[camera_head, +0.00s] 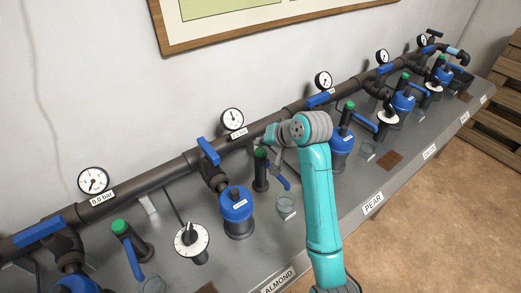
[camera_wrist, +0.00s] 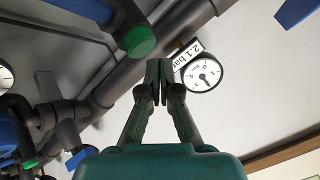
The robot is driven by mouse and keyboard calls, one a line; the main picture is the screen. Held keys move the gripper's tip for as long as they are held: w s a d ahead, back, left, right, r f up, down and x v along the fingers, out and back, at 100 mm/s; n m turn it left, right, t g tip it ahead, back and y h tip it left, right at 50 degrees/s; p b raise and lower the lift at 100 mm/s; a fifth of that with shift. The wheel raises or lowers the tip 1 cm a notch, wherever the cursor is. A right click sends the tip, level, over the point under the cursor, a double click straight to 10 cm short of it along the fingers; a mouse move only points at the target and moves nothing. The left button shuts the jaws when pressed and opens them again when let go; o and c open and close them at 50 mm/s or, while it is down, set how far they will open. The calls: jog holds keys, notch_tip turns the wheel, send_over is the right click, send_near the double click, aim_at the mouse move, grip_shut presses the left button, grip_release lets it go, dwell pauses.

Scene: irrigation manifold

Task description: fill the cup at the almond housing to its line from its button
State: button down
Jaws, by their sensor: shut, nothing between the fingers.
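The ALMOND label (camera_head: 279,283) is on the bench's front edge. The blue-topped housing (camera_head: 237,205) behind it seems to be the almond one; its own tag is too small to read. To its right stands a dark post with a green button (camera_head: 260,153) and a blue lever (camera_head: 281,181). A clear cup (camera_head: 286,204) stands in front of the post; its line and fill level cannot be made out. My gripper (camera_head: 273,143) is shut and empty, close by the green button. In the wrist view the fingertips (camera_wrist: 158,68) are together, just beside a green button (camera_wrist: 139,41).
A dark pipe (camera_head: 150,183) with blue valve handles and gauges runs along the wall. A white dial (camera_head: 191,240) stands left of the housing. The gauge in the wrist view (camera_wrist: 202,73) is tagged 2.1 bar. Similar stations, including PEAR (camera_head: 372,203), crowd the bench to the right.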

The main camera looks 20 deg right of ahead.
aim_at(262, 151)
jog(key=shift+f, duration=0.1)
dwell(0.5)
jog(key=shift+f, duration=0.3)
jog(key=shift+f, duration=0.55)
dwell(1.1)
jog(key=shift+r, duration=1)
jog(key=shift+r, duration=2.5)
